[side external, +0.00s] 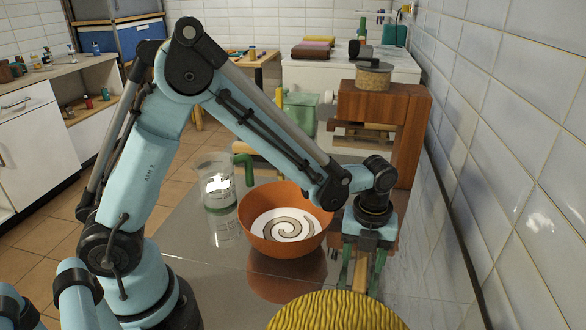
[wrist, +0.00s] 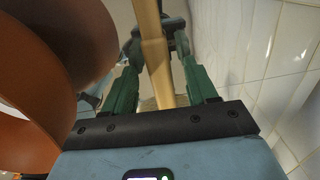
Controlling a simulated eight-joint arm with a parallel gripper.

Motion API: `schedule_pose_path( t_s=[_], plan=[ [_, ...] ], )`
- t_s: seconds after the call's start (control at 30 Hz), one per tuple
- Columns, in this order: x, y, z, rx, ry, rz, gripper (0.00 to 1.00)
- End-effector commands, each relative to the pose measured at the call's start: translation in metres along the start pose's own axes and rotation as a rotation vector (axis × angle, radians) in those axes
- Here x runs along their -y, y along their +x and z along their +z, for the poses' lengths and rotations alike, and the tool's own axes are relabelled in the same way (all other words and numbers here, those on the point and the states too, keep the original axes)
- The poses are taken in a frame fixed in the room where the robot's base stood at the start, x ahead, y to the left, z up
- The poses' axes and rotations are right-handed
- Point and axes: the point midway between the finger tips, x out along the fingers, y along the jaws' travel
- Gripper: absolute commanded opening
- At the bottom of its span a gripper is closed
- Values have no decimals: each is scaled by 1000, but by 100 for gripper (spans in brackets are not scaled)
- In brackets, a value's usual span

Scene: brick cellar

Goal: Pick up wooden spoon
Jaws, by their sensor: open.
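A wooden spoon, seen as a pale wooden handle in the wrist view (wrist: 153,45), runs lengthwise between the two green fingers of my gripper (wrist: 159,70). A strip of the spoon also shows between the fingers in the side view (side external: 360,272). My gripper (side external: 360,282) points down at the counter, right of the orange bowl. Its fingers stand apart, with a gap visible on each side of the handle. The spoon's head cannot be made out in either view.
The orange bowl (side external: 258,236) with a pale spiral inside stands close left of my gripper. A clear measuring jug (side external: 221,200) is beyond it. A yellow ribbed object (side external: 335,312) is in front. A wooden block stand (side external: 412,120) is behind. The tiled wall (side external: 490,150) bounds the right.

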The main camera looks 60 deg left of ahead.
Motion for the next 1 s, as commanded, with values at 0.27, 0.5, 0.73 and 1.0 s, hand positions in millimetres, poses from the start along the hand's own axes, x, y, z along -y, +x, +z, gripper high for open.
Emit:
schedule_pose_path(
  t_s=[0.27,0.5,0.73,1.0],
  plan=[
    [0,2,0,0,0,0,54],
    [0,2,0,0,0,0,18],
    [0,2,0,0,0,0,0],
    [0,-3,0,0,0,0,0]
  ],
)
